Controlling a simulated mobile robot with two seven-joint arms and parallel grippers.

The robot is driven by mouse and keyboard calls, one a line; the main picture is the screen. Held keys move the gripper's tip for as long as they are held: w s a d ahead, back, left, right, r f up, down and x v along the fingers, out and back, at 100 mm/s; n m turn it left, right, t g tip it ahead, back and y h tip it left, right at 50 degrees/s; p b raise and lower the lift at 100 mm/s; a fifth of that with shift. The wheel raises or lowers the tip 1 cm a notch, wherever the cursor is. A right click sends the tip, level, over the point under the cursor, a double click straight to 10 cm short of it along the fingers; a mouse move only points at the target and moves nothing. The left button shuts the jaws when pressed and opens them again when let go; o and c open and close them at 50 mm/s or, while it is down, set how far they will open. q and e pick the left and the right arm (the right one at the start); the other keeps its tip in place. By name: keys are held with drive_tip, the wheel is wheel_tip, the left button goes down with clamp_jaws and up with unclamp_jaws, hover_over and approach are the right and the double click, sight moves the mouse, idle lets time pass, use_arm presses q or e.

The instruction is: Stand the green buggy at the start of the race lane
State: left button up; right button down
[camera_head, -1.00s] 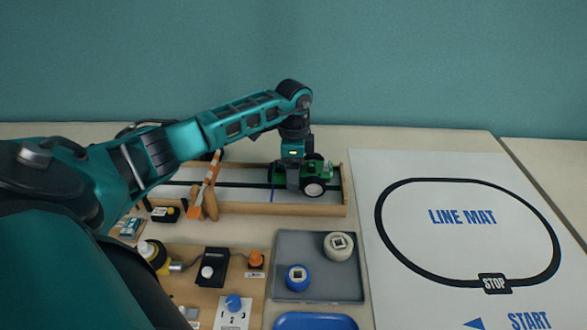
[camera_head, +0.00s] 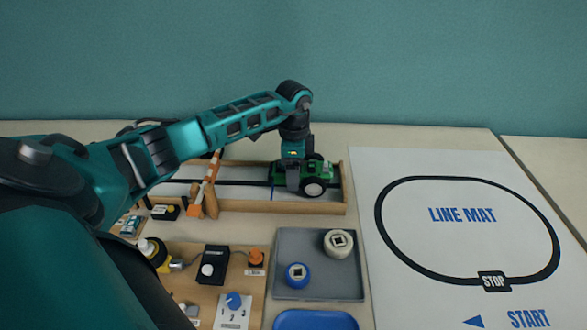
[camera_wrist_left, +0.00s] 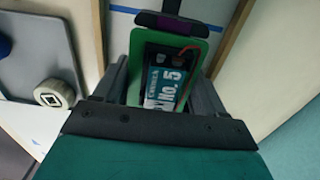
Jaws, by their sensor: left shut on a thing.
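The green buggy (camera_head: 322,170) has dark wheels with pale hubs and is at the right end of the wooden-walled race lane (camera_head: 310,208). My left gripper (camera_head: 293,182) comes down on it from above and is shut on it. A blue cross line (camera_head: 271,192) on the lane floor is just left of the buggy. Whether the wheels touch the floor is hard to tell. My right gripper is out of view.
An orange-and-white striped barrier (camera_head: 209,179) stands across the lane to the left. In front are a grey tray (camera_head: 318,257) with blue and off-white round pieces, a blue tray (camera_head: 315,320) and a control board (camera_head: 200,260). A line mat (camera_head: 465,245) lies right.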

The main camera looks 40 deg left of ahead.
use_arm(q)
drive_tip(key=shift+f, duration=0.25)
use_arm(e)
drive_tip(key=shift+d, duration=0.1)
use_arm(q)
drive_tip(key=shift+f+p, duration=0.1)
drive_tip(key=shift+p, duration=0.2)
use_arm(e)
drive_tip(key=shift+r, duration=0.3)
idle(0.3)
use_arm(q)
drive_tip(key=o, duration=1)
drive_tip(key=shift+c, duration=0.2)
wheel_tip(320, 180, up, 2)
drive_tip(key=shift+r, duration=0.1)
wheel_tip(320, 180, up, 10)
drive_tip(key=shift+f+p, duration=0.1)
drive_tip(key=shift+p, duration=0.55)
drive_tip(key=shift+r, duration=0.45)
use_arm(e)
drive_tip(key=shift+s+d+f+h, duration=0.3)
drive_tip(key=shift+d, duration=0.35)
